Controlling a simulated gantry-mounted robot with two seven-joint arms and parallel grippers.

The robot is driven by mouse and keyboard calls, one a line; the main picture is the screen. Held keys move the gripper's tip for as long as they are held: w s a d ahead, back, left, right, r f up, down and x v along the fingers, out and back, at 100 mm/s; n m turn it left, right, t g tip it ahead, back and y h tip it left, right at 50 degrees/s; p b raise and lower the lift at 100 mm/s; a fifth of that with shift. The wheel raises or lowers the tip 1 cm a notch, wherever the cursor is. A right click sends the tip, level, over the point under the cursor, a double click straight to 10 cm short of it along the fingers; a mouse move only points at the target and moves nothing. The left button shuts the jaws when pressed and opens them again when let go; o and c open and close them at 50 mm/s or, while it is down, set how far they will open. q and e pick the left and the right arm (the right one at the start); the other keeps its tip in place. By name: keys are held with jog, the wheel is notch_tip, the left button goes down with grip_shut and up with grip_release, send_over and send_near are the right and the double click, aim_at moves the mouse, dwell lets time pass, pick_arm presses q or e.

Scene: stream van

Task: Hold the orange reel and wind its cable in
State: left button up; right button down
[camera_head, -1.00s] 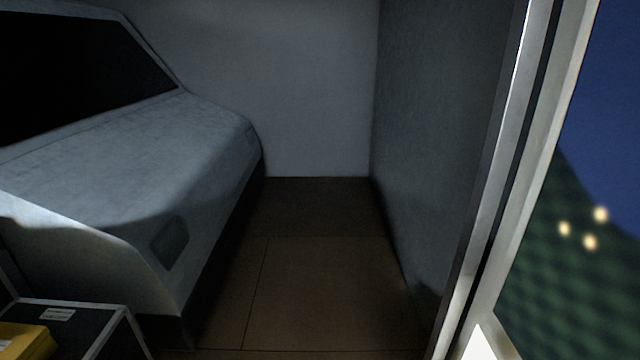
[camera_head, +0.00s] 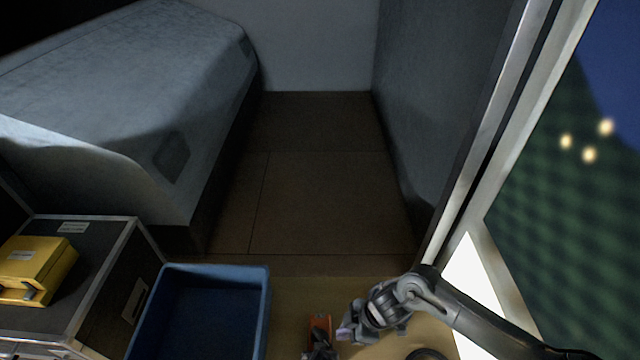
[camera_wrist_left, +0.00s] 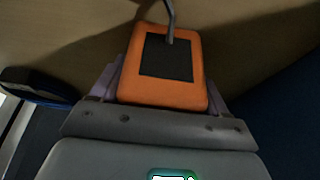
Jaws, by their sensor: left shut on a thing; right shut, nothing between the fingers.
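The orange reel (camera_head: 320,324) is low in the head view, partly cut off and covered by a dark gripper part. In the left wrist view the orange reel (camera_wrist_left: 128,88) fills the middle, with a dark panel on its face and a thin grey bent rod at the panel's top. My left gripper (camera_wrist_left: 160,80) is shut on the reel, one finger on each side. My right gripper (camera_head: 350,328) is shut and empty, just right of the reel; whether it touches the reel is unclear. I cannot make out the cable for certain.
A blue bin (camera_head: 262,285) stands left of the reel. Farther left a yellow box (camera_head: 40,262) sits on a black case (camera_head: 95,240). A dark ring-shaped thing (camera_head: 428,354) is cut off at the bottom edge. Floor (camera_head: 330,200) beyond is clear; a window frame stands right.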

pick_arm(q)
jog(key=o, duration=1.3)
jog(key=shift+c, duration=0.2)
